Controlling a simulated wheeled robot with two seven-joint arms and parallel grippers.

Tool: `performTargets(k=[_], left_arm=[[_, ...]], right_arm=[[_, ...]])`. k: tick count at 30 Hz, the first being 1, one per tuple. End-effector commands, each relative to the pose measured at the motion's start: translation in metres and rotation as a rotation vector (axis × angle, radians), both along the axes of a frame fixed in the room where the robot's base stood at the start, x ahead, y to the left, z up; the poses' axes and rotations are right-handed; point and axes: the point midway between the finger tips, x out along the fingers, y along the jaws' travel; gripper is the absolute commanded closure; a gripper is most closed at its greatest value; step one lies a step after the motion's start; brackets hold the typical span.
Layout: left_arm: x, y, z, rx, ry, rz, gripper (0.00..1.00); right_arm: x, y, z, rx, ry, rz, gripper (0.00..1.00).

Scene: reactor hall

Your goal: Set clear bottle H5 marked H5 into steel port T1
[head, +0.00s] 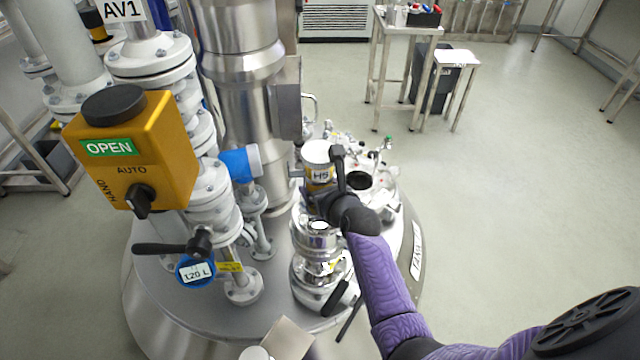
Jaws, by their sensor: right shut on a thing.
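The clear bottle H5 (318,155) has a pale top, an amber lower part and a label reading H5. It is upright above the vessel lid, left of the dark opening. My right gripper (326,186) is shut on it from the right, and black fingers hide part of its side and bottom. A shiny steel port (318,246) with a round top stands just below the bottle in the picture. It may be T1, but its marking is too small to read. I cannot tell the exact gap between bottle and port. My left gripper is out of view.
A yellow switch box (133,150) marked OPEN and AUTO, white flanged pipes (208,190) and a thick steel column (240,90) crowd the left. A dark round opening (358,180) and small fittings lie behind. A steel table (408,28) stands far back; floor at right is clear.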

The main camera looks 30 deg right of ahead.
Motion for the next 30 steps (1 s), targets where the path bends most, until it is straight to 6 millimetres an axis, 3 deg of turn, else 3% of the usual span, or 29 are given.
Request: performTargets(k=[30], left_arm=[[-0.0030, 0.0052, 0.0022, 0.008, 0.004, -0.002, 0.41]], right_arm=[[-0.0008, -0.0009, -0.0022, -0.001, -0.004, -0.001, 1.00]])
